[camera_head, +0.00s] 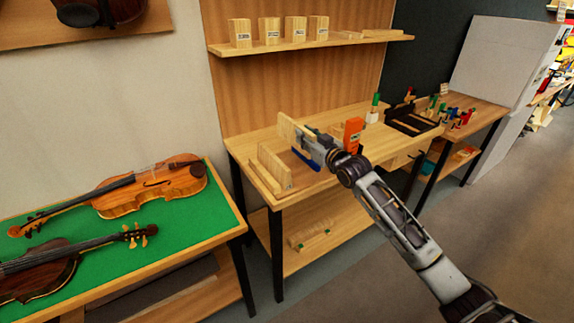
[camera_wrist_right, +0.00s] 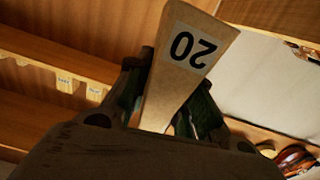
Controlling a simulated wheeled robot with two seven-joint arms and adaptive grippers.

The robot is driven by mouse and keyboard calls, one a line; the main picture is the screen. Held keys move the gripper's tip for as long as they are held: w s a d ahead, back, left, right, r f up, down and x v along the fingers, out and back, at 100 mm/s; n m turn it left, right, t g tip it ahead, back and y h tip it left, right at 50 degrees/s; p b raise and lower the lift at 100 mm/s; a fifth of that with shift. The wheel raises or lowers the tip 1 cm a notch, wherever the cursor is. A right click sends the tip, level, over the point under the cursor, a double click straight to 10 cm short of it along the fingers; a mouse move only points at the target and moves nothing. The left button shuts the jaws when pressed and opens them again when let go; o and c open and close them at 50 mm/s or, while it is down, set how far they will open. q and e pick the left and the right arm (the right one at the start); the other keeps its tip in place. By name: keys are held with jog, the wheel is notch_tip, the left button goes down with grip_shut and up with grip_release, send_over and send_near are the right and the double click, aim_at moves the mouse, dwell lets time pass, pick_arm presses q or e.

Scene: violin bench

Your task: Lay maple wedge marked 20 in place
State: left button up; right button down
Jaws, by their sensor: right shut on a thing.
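The maple wedge marked 20 (camera_wrist_right: 178,75) is a pale wooden piece with a white number label, upside down in the right wrist view. My right gripper (camera_wrist_right: 168,112) is shut on it, with a dark finger on each side. In the head view the pale wedge (camera_head: 290,132) stands out from the tip of my right gripper (camera_head: 312,143), above the wooden bench (camera_head: 250,143). A pale wooden piece (camera_head: 274,166) stands on the bench's left end, just left of the gripper. My left gripper is not in view.
An orange block (camera_head: 353,133) and a blue item (camera_head: 305,160) are close to the right gripper. A dark tray (camera_head: 413,122) is farther right. A shelf (camera_head: 330,41) with several labelled wooden blocks hangs above. Violins lie on a green-topped table (camera_head: 200,227) at left.

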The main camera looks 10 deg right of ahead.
aim_at(304, 150)
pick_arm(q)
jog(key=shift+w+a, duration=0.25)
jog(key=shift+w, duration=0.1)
pick_arm(e)
jog(key=shift+w+a, duration=0.15)
jog(key=shift+f, duration=0.15)
notch_tip(304, 150, down, 4)
jog(key=shift+f, duration=0.1)
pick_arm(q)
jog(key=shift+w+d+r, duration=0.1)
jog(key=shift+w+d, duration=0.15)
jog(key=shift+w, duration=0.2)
pick_arm(e)
jog(key=shift+f, duration=0.35)
jog(key=shift+f, duration=0.35)
notch_tip(304, 150, down, 4)
jog(key=shift+r+b, duration=0.15)
jog(key=shift+b, duration=0.3)
jog(key=shift+f, duration=0.25)
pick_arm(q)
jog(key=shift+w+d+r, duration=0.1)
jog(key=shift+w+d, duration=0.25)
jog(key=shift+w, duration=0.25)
